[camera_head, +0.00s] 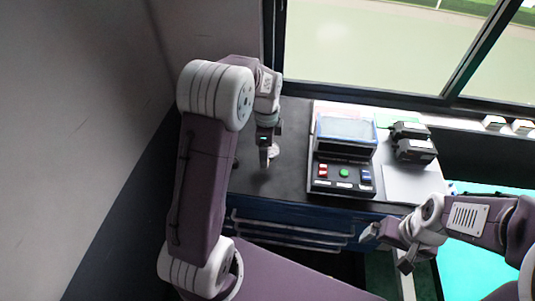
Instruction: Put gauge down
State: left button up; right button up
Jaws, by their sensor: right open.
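I cannot make out a clear gauge in the head view. My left gripper (268,154) points down over the dark bench top (290,125), left of the control box. Its fingers are small and seen from a poor angle, so I cannot tell whether they are apart or hold anything. My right gripper (388,249) is open and empty, in front of the bench's front edge and below the control box.
A control box (341,176) with a screen and red, green and blue buttons stands on the bench. Two dark devices (412,143) sit right of it, behind a pale sheet (411,184). Blue drawers (290,229) are below. A wall (85,110) closes the left side; a window is behind.

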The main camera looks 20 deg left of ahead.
pick_arm(q)
jog(key=shift+s+a, duration=0.15)
jog(key=shift+s, duration=0.2)
notch_tip(320, 180, down, 4)
jog(key=shift+w+r, duration=0.1)
jog(key=shift+w, duration=0.05)
jog(key=shift+w+f, duration=0.1)
jog(key=shift+f, duration=0.1)
jog(key=shift+s, duration=0.2)
jog(key=o, duration=1.5)
jog(key=shift+w+f, duration=0.1)
notch_tip(320, 180, up, 12)
jog(key=shift+r, duration=0.2)
jog(key=s+d+f+n, duration=0.1)
jog(key=s+f+n, duration=0.1)
jog(key=s+n, duration=0.3)
jog(key=s+d+f+n, duration=0.2)
jog(key=s+f+n, duration=0.1)
jog(key=s+n, duration=0.2)
jog(key=s+d+f+n+t, duration=0.1)
jog(key=s+d+f+n, duration=0.1)
jog(key=s+n, duration=0.3)
jog(key=shift+s+f, duration=0.6)
jog(key=shift+f, duration=0.1)
